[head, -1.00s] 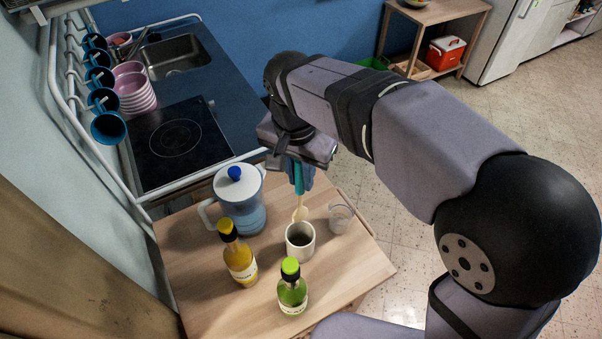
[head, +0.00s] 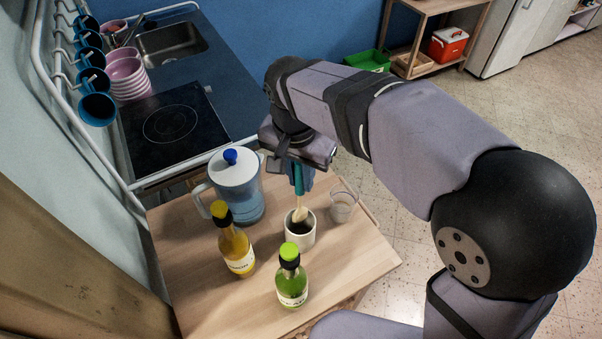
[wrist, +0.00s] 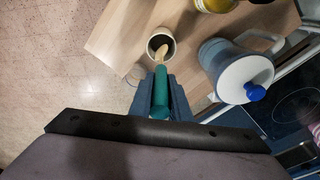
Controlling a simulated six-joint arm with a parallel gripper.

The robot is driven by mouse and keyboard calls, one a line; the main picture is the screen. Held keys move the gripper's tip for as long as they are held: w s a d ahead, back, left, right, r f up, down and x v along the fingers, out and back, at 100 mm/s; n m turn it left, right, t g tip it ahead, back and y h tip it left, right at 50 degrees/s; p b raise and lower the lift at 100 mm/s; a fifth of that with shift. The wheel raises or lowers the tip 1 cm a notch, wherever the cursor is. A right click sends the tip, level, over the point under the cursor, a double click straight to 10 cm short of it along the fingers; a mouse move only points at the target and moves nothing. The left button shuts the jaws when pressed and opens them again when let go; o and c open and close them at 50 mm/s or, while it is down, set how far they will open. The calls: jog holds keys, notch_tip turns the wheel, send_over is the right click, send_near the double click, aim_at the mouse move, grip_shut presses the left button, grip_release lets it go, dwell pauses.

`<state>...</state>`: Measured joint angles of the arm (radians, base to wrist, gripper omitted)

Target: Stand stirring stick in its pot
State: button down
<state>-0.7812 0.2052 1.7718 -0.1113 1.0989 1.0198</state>
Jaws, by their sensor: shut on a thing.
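The stirring stick has a teal handle (wrist: 160,88) and a pale wooden spoon end (head: 300,214). My gripper (head: 299,180) is shut on the handle and holds the stick nearly upright, spoon end down. The pot is a small white cup (head: 300,239) with a dark inside, standing on the wooden table. In the head view the spoon end overlaps the pot's far rim and opening. In the wrist view the spoon end (wrist: 164,51) lies over the mouth of the pot (wrist: 149,45). I cannot tell how far it reaches below the rim.
A clear cup (head: 343,207) stands close right of the pot. A blue-lidded pitcher (head: 236,190) and a yellow bottle (head: 234,248) are to its left. A green-capped bottle (head: 291,283) stands in front. The wooden table (head: 361,262) is bare at right.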

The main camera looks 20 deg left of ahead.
aim_at(301, 195)
jog(key=shift+f+b, duration=2.1)
jog(key=shift+f, duration=1.2)
jog(key=c, duration=1.6)
grip_release()
jog(key=shift+r, duration=0.1)
jog(key=r, duration=0.4)
jog(key=r+b, duration=0.1)
jog(key=shift+s+a+r, duration=0.1)
jog(key=shift+s+r, duration=0.2)
jog(key=shift+r, duration=0.1)
jog(key=shift+s+r, duration=0.1)
jog(key=shift+r, duration=0.55)
